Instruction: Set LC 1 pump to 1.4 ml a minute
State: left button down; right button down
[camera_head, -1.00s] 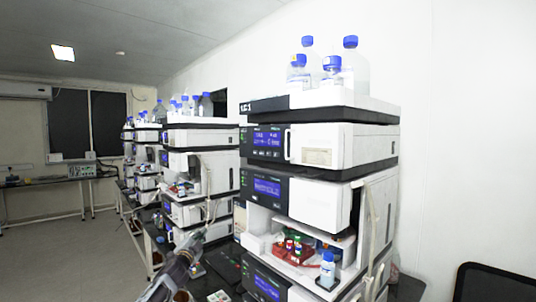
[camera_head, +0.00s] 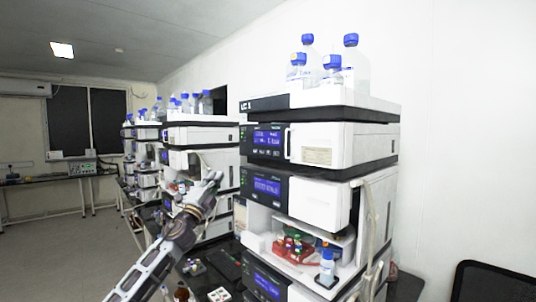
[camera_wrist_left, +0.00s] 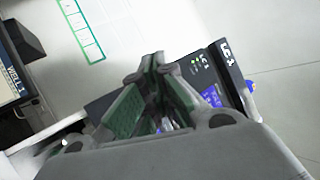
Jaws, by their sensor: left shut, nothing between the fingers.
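The LC 1 stack stands at the right in the head view, with the LC 1 label (camera_head: 247,106) on its top tray. Below it is a module with a lit blue display (camera_head: 267,141) on a dark front panel, then a second module with a blue display (camera_head: 266,185). I cannot tell the display values or which module is the pump. My left gripper (camera_head: 216,178) is shut and empty, raised left of the second display and apart from the panels. In the left wrist view, its fingertips (camera_wrist_left: 157,60) meet before a dark panel, with the LC 1 label (camera_wrist_left: 228,52) and part of a blue display (camera_wrist_left: 211,96) beyond.
Blue-capped bottles (camera_head: 351,62) stand on top of the stack. An open bay below holds a red vial rack (camera_head: 292,252) and a small bottle (camera_head: 327,264). Similar stacks (camera_head: 200,137) stand behind my left arm. A chair back (camera_head: 495,283) is at the lower right.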

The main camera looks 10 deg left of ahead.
aim_at(269, 152)
pick_arm(q)
jog(key=s+d+r+m+h, duration=0.8)
jog(key=s+d+r+m, duration=0.1)
jog(key=s+d+m, duration=0.1)
dwell(0.4)
jog(key=w+d+b, duration=0.4)
jog(key=w+d, duration=0.1)
jog(key=w, duration=0.2)
dwell(0.7)
jog(key=shift+d, duration=0.1)
dwell(1.0)
